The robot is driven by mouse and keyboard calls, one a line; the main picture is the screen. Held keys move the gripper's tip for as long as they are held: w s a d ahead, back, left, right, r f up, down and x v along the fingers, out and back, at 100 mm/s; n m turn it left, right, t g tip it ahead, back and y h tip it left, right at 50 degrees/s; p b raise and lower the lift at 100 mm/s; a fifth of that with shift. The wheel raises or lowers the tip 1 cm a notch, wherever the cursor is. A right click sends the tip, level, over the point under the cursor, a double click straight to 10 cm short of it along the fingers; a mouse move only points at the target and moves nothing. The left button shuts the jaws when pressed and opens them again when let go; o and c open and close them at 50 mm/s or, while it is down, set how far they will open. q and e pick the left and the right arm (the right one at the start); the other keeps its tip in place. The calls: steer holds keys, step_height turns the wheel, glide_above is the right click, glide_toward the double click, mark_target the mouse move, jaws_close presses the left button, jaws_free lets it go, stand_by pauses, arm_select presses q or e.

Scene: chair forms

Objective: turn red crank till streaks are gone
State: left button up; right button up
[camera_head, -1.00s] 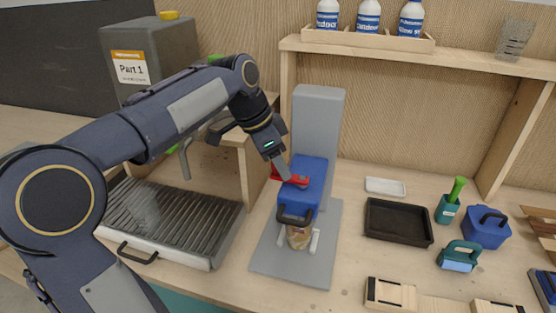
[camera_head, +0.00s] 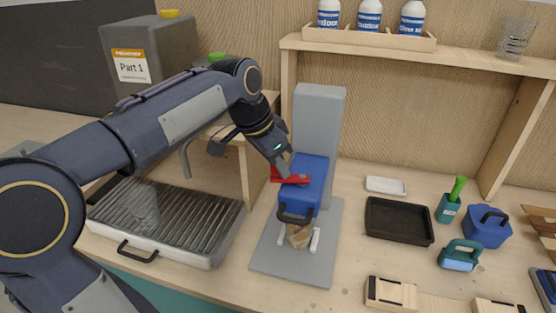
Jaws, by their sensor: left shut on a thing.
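The red crank (camera_head: 292,180) sits at the side of the blue head of a grey machine (camera_head: 318,118). My left gripper (camera_head: 287,172) is at the red crank and shut on it; its fingertips are partly hidden. Under the blue head (camera_head: 303,195) a small container (camera_head: 300,236) with tan, mottled contents stands between two white bars on the grey base plate (camera_head: 285,262). It is too small to tell clearly whether streaks show in it. My right gripper is not in view.
A ribbed metal tray (camera_head: 165,215) lies left of the machine. Bottles (camera_head: 369,15) stand on the shelf above.

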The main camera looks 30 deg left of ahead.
arm_select(q)
steer(key=s+d+n+g+y+p, duration=0.1)
steer(key=d+n+y, duration=0.4)
steer(key=n, duration=1.1)
steer(key=shift+s+d+n+g+y+p, duration=0.3)
steer(key=shift+s+d+n+y+p, duration=0.15)
steer(key=shift+s+d, duration=0.4)
steer(key=shift+w+d, duration=0.1)
steer(key=o, duration=1)
steer(key=shift+v, duration=3.9)
